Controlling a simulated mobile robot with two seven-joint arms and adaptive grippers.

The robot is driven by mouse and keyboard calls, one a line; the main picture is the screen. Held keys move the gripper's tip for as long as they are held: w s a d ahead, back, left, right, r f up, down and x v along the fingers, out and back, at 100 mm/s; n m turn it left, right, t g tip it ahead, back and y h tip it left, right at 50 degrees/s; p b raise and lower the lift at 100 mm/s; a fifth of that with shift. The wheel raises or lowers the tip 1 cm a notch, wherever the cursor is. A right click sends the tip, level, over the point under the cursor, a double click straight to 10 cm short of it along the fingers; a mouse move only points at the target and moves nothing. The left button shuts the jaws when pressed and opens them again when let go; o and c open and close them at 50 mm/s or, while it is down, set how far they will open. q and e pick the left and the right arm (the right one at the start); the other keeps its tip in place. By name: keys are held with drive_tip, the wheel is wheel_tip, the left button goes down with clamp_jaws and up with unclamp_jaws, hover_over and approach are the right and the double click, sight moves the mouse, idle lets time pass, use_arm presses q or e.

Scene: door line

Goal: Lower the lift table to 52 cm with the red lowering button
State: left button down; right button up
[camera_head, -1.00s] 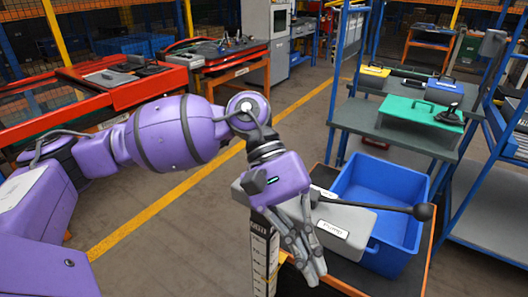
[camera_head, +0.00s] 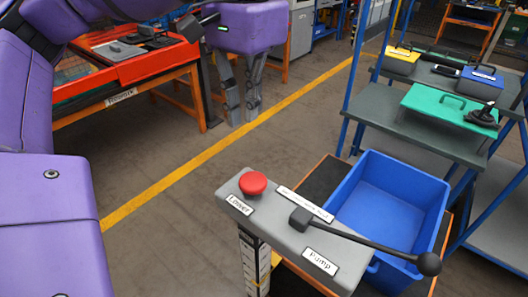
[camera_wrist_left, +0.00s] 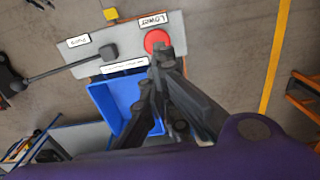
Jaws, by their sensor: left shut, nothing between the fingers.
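The red lowering button (camera_head: 253,183) sits on the grey control box (camera_head: 290,235) beside a "Lower" label; it also shows in the left wrist view (camera_wrist_left: 157,40). A black pump lever (camera_head: 365,240) on the same box lies out to the right by a "Pump" label. The lift table (camera_head: 322,180) has a dark top with an orange edge and carries a blue bin (camera_head: 435,215). A scale post (camera_head: 254,265) stands below the box; its reading is too small to tell. My left gripper (camera_head: 243,118) is shut and empty, raised above the button and apart from it. My right gripper is out of view.
A red workbench (camera_head: 140,70) stands at the back left. A yellow floor line (camera_head: 190,180) crosses open floor on the left.

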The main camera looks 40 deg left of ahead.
sight(251, 179)
use_arm(q)
wheel_tip(251, 179, down, 13)
drive_tip(key=shift+s+f, duration=0.1)
drive_tip(key=shift+f, duration=0.45)
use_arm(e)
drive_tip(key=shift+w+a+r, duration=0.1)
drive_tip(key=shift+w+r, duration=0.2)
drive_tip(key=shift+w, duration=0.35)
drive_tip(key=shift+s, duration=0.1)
